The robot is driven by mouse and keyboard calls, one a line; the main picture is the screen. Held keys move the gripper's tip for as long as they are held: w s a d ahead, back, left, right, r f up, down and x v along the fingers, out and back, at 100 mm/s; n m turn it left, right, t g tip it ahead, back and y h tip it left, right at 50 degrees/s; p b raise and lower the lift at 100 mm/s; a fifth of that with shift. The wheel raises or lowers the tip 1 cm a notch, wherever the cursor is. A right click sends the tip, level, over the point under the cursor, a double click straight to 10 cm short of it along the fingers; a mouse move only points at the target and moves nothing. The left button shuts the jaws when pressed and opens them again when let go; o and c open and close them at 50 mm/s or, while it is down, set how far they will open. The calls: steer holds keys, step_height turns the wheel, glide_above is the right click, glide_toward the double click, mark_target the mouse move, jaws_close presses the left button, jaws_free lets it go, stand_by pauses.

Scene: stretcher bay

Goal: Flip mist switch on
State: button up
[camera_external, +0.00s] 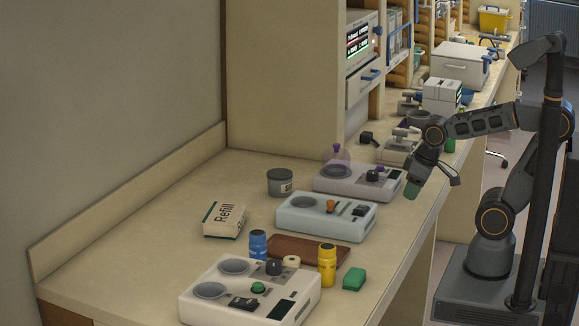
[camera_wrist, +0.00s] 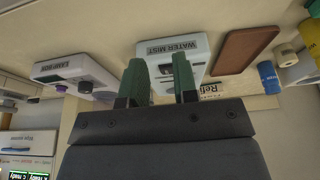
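The pale blue "WATER MIST" box (camera_external: 290,222) sits on the counter, second from the front. An orange knob (camera_external: 331,205) and a small dark switch-like part (camera_external: 360,210) show on its top; which way the switch is set is too small to tell. In the wrist view the box (camera_wrist: 200,52) is beyond my fingers, its label facing me and its top partly hidden by them. My gripper (camera_external: 412,187) is raised near the right end of the neighbouring box, apart from the mist box. In the wrist view its two green fingers (camera_wrist: 160,80) are spread and empty.
The grey "EXAM BOX" (camera_wrist: 62,72) with a clear dome (camera_external: 337,160) stands behind the mist box. In front are a brown tray (camera_external: 290,247), blue bottle (camera_external: 258,244), yellow bottle (camera_external: 327,265), green block (camera_external: 354,279) and white two-disc unit (camera_external: 205,303).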

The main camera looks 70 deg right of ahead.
steer(key=shift+w+d+f, duration=0.15)
steer(key=shift+w, duration=0.25)
steer(key=shift+c, duration=0.7)
steer(key=w+r, duration=0.1)
steer(key=w, duration=0.2)
steer(key=w+r+g+p, duration=0.1)
steer(key=w+r, duration=0.1)
steer(key=w, duration=0.2)
steer(key=w+r+g, duration=0.1)
steer(key=w, duration=0.2)
steer(key=shift+w+d+r+m+y, duration=0.15)
steer(key=shift+w+r+m+y, duration=0.15)
steer(key=shift+w+y, duration=0.1)
jaws_close()
steer(key=shift+g+y, duration=0.5)
steer(key=shift+g, duration=0.3)
steer(key=r, duration=0.1)
steer(key=w+r, duration=0.1)
steer(key=r, duration=0.1)
steer(key=w+a+r, duration=0.1)
steer(key=r, duration=0.1)
steer(key=shift+w, duration=0.15)
